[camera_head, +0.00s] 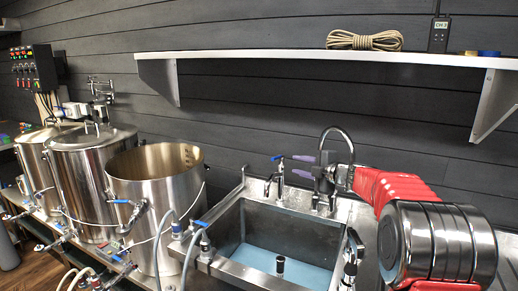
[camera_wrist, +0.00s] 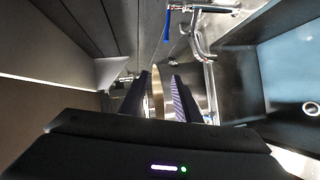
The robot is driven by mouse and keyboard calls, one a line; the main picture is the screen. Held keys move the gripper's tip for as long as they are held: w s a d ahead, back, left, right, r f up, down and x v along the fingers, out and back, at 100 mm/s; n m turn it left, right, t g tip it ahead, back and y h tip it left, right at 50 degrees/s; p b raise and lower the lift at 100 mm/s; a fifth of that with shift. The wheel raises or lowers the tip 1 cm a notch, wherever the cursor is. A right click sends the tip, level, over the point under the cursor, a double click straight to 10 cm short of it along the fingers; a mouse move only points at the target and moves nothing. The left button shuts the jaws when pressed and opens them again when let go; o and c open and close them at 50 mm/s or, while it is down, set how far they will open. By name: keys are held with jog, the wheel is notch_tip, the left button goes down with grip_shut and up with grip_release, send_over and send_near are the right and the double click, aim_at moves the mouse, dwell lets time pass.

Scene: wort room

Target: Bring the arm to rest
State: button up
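My gripper (camera_head: 295,166) is held above the back rim of the sink, in front of the dark plank wall and below the shelf. My red and black arm reaches to it from the right in the head view. In the wrist view my gripper (camera_wrist: 159,80) shows two dark fingers standing apart, with nothing held between them. The steel of an open kettle (camera_wrist: 157,98) shows in the gap, farther off.
A steel sink (camera_head: 230,232) with taps lies below my gripper. An open kettle (camera_head: 155,225) stands left of it, with lidded vessels beyond. A white shelf (camera_head: 300,56) above carries coiled rope (camera_head: 365,40) and a black handheld device (camera_head: 439,34).

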notch_tip(320, 180, up, 6)
jog(key=s+d+m+t+h, duration=0.2)
jog(key=s+m+h, duration=0.1)
jog(key=m, duration=0.1)
jog(key=s+d+r+m+h, duration=0.1)
jog(key=s+d+m+h, duration=0.1)
jog(key=s+m+h, duration=0.3)
jog(key=s+d+r+m+g, duration=0.1)
jog(key=s+d+m, duration=0.1)
jog(key=s, duration=0.4)
jog(key=s+d+r+m+h, duration=0.1)
jog(key=s+d+m+h, duration=0.25)
jog(key=s, duration=0.25)
jog(key=s+a+f+m+g+y, duration=0.1)
jog(key=s+a+f+m+g, duration=0.1)
jog(key=s+f, duration=0.4)
jog(key=s+a+f+m+g+y, duration=0.1)
jog(key=s+a+f+m+g, duration=0.2)
jog(key=s, duration=1.4)
jog(key=s+a+f+m+g+y, duration=0.1)
jog(key=s+a+f+m+g, duration=0.2)
jog(key=s+f, duration=0.6)
jog(key=s, duration=0.2)
jog(key=shift+s, duration=0.4)
jog(key=shift+a+f, duration=0.1)
